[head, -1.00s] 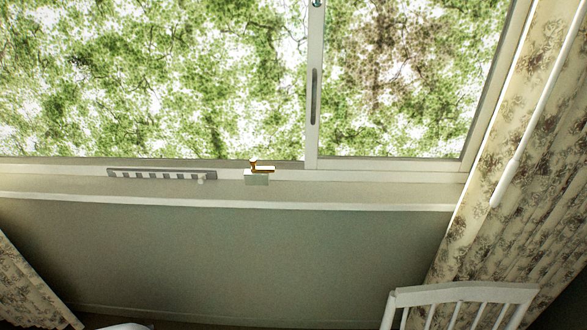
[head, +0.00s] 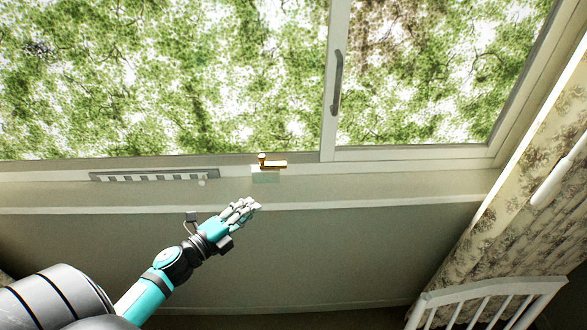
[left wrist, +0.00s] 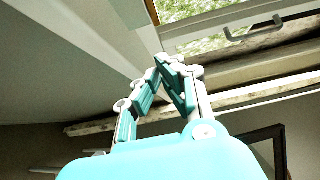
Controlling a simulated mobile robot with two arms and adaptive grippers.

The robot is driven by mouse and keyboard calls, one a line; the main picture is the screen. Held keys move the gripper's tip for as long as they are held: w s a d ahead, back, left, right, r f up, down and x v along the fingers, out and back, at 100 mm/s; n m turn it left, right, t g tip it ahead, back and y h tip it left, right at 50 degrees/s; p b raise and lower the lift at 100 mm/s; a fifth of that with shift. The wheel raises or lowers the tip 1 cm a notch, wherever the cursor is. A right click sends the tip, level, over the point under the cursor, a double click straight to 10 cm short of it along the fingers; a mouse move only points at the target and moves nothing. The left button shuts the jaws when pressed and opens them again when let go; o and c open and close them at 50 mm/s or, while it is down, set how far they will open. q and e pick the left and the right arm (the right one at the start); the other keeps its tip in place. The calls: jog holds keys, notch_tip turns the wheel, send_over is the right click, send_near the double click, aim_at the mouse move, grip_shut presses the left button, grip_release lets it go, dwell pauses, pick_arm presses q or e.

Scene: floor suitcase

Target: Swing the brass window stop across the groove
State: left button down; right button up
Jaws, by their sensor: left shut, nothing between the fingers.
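The brass window stop (head: 273,164) sits on a small pale block (head: 265,176) on the window sill, just left of the sash upright. Its arm points right, along the window frame, with a rounded knob at its left end. My left gripper (head: 252,204) is shut and empty, in front of the sill edge, below and slightly left of the stop, apart from it. In the left wrist view the fingertips (left wrist: 165,62) are together with nothing between them. I cannot make out the stop there. The groove is not clear in these frames. My right gripper is not in view.
A grey slotted strip (head: 155,177) lies on the sill left of the stop. The sliding sash has a grey handle (head: 337,82). A floral curtain (head: 530,190) hangs at the right above a white chair back (head: 490,295). The sill between strip and stop is mostly clear.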

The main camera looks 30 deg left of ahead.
aim_at(273, 161)
pick_arm(q)
jog(key=x, duration=0.3)
jog(key=p+x, duration=0.1)
jog(key=x, duration=0.2)
jog(key=p+x, duration=0.1)
jog(key=x, duration=0.3)
jog(key=shift+s+d+r, duration=0.1)
jog(key=shift+d+r, duration=0.1)
jog(key=shift+r, duration=0.1)
jog(key=shift+w+a+f+p, duration=0.1)
jog(key=shift+w+a+p, duration=0.2)
jog(key=shift+w, duration=0.25)
jog(key=shift+w+a+p, duration=0.15)
jog(key=shift+w+a, duration=0.15)
jog(key=shift+w, duration=0.25)
jog(key=shift+w+a+f, duration=0.1)
jog(key=shift+w+a, duration=0.35)
jog(key=shift+w, duration=0.15)
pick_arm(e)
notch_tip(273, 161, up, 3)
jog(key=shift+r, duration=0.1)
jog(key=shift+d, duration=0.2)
pick_arm(q)
jog(key=shift+w+d+y, duration=0.1)
jog(key=shift+d+y, duration=0.05)
jog(key=shift+y, duration=0.15)
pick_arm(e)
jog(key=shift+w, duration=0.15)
